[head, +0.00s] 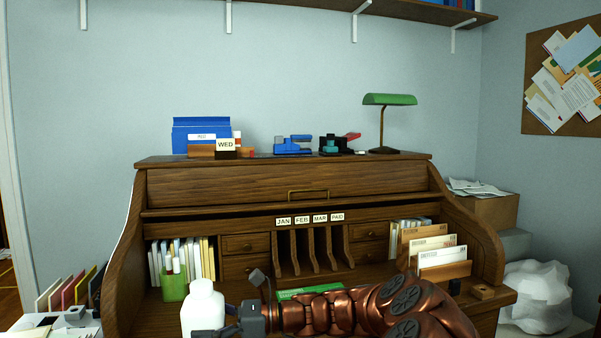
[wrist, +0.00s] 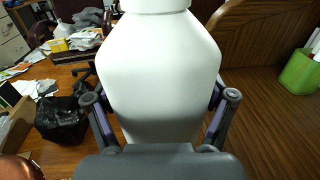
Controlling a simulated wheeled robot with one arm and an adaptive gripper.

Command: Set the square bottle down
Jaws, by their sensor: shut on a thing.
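The white square bottle (head: 203,312) is at the front left of the roll-top desk in the head view, upright, with its lower part cut off by the picture's edge. It fills the middle of the wrist view (wrist: 160,75), with its cap at the top edge. My gripper (head: 236,326) reaches it from the right in the head view. In the wrist view its two fingers (wrist: 160,110) close on both sides of the bottle. The bottle's base is hidden, so I cannot tell whether it touches anything.
The wooden desk (head: 290,181) has pigeonholes and drawers at its back. A green pen cup (head: 174,287) stands just behind the bottle. A green box (head: 310,291) lies behind my arm. Letter holders (head: 445,271) stand at the right. A black bin (wrist: 62,118) is on the floor at left.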

